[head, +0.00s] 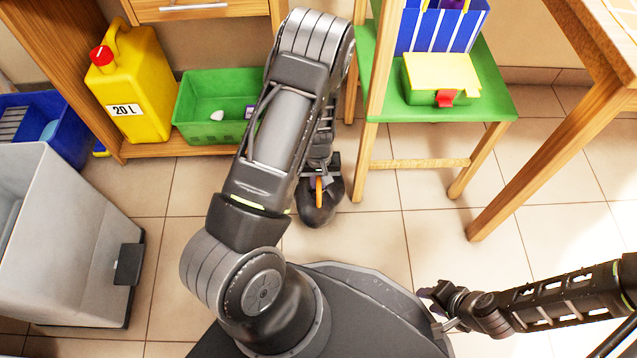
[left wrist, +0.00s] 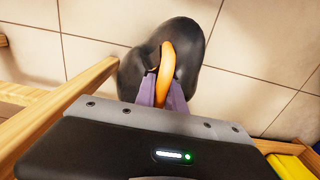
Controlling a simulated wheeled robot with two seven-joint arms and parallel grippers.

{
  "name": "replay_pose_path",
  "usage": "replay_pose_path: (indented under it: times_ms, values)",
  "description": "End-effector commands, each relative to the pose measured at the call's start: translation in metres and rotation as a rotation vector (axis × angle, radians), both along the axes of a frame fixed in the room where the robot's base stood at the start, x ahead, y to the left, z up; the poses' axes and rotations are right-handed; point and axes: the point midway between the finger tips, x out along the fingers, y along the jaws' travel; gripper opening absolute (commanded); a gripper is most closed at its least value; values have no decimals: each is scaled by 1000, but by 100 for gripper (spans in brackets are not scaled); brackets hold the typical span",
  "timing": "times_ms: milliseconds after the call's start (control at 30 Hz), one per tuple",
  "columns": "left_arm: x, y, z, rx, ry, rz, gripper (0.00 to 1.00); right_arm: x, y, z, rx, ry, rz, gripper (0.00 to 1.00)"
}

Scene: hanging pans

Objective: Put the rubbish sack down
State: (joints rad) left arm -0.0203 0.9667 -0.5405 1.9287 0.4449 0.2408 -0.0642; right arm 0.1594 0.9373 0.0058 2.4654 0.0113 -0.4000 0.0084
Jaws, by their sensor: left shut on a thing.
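The rubbish sack (head: 316,208) is a small dark grey bag with an orange loop handle (head: 319,190). It is upright below my left gripper (head: 320,178), whose purple fingers are partly hidden by the arm in the head view. The left wrist view shows the sack (left wrist: 196,45) over pale tiles, with my left gripper's purple fingers (left wrist: 163,92) shut on the orange loop. I cannot tell whether the sack's bottom touches the floor. My right gripper (head: 428,294) is at the lower right, away from the sack; its opening is too small to judge.
A green chair (head: 487,105) stands right of the sack and a wooden table (head: 575,140) further right. A wooden shelf with a yellow canister (head: 140,85) and a green bin (head: 190,110) is behind. A grey bin (head: 75,250) stands left. Tiled floor (head: 370,235) is clear around the sack.

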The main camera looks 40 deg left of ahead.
Motion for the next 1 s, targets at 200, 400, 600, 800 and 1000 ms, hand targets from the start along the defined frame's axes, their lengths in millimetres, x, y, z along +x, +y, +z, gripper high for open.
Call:
replay_pose_path:
  times_ms: [200,400,600,800,1000]
  values:
    - [0,0,-1,0,0,0,20,0,0,-1,0,-1,0,36]
    - [0,0,-1,0,0,0,36,0,0,-1,0,-1,0,36]
    - [0,0,-1,0,0,0,36,0,0,-1,0,-1,0,36]
    - [0,0,8,1,-1,0,36,0,0,5,0,1,0,36]
    - [1,0,40,0,-1,0,36,-3,-1,22,1,7,4,36]
